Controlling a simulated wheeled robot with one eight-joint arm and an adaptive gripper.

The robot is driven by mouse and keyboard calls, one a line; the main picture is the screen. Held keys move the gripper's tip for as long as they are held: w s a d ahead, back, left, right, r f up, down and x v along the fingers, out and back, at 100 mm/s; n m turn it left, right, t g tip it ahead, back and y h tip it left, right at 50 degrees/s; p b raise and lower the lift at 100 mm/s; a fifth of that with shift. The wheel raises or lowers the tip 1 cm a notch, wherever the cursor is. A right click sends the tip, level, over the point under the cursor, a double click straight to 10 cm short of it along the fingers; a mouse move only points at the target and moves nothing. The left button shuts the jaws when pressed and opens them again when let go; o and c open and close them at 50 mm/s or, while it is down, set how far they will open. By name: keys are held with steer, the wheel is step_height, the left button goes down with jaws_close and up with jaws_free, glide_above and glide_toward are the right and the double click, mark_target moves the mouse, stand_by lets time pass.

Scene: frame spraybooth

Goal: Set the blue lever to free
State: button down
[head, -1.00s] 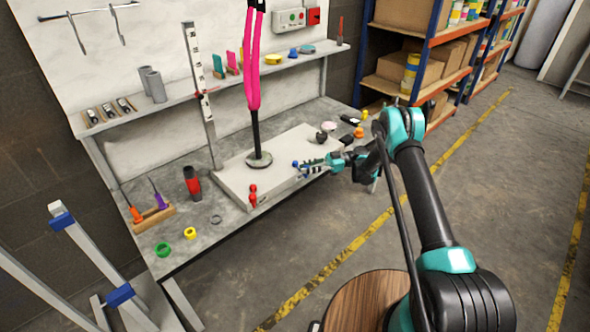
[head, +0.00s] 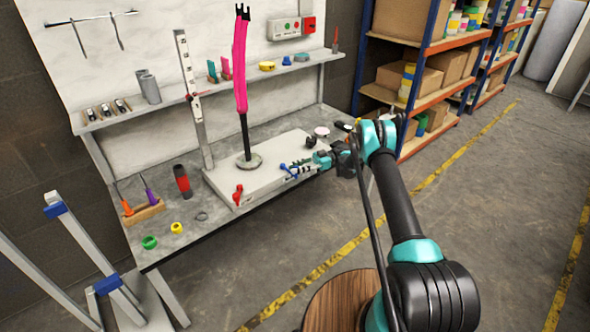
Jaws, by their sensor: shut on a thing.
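The blue lever (head: 283,167) stands at the front right part of a pale grey block (head: 222,184) on the workbench. My gripper (head: 292,170) reaches in from the right at the lever. Its fingers are shut on the blue lever, with part of the blue still showing to the left of the fingertips. The exact contact is small and partly hidden by the fingers. I cannot read any marking for the free position.
A red lever (head: 238,195) is at the block's front left. A pink-wrapped frame (head: 240,75) stands upright on a round base (head: 250,161) on the block. A red-and-black tool (head: 182,181) and rings lie left.

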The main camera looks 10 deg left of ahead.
steer(key=c, duration=1.3)
jaws_free()
step_height(320, 180, up, 10)
